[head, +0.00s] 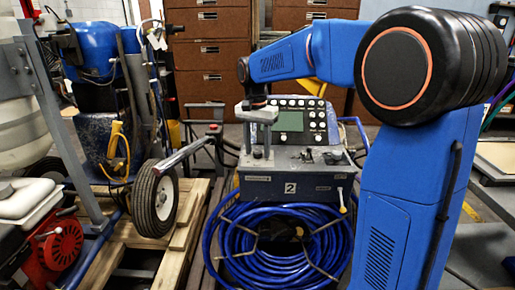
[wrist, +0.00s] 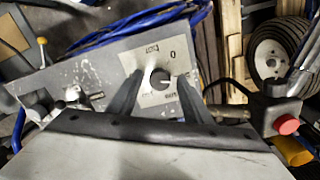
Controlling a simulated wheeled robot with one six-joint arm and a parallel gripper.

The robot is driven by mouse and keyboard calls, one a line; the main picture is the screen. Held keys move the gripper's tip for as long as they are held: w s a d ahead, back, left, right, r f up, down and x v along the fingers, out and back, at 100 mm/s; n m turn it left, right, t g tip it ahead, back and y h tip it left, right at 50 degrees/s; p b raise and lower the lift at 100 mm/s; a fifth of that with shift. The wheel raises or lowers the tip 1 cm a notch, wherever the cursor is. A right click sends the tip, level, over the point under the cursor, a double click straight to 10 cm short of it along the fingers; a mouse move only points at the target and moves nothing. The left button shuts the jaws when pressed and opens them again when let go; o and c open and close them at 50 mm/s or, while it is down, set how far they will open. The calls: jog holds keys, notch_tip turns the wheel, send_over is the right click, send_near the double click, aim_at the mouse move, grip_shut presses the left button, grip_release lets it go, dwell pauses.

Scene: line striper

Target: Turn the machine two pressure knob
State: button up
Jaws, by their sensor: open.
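Machine two, a grey unit with a "2" label (head: 290,188), stands in the middle of the head view. Its pressure knob (wrist: 160,77) is small, round and dark with a light pointer mark, on a pale square plate (wrist: 152,98) with markings and a "0". My gripper (head: 258,154) points down over the left part of the machine's top panel. In the wrist view its two dark fingers are open, one on each side of the knob. Gaps show beside the knob; I cannot tell how deep the fingertips reach.
A console with a green screen (head: 289,121) stands behind the panel. A blue hose coil (head: 280,245) hangs on the machine's front. A yellow-tipped lever (head: 342,200) is at its right. A red button (wrist: 287,124) and a wheel (wrist: 277,50) show in the wrist view.

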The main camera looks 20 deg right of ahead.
jog(key=shift+c, duration=0.4)
jog(key=c, duration=1)
jog(key=shift+n, duration=0.4)
jog(key=n, duration=1.1)
jog(key=shift+n, duration=0.3)
jog(key=o, duration=1.1)
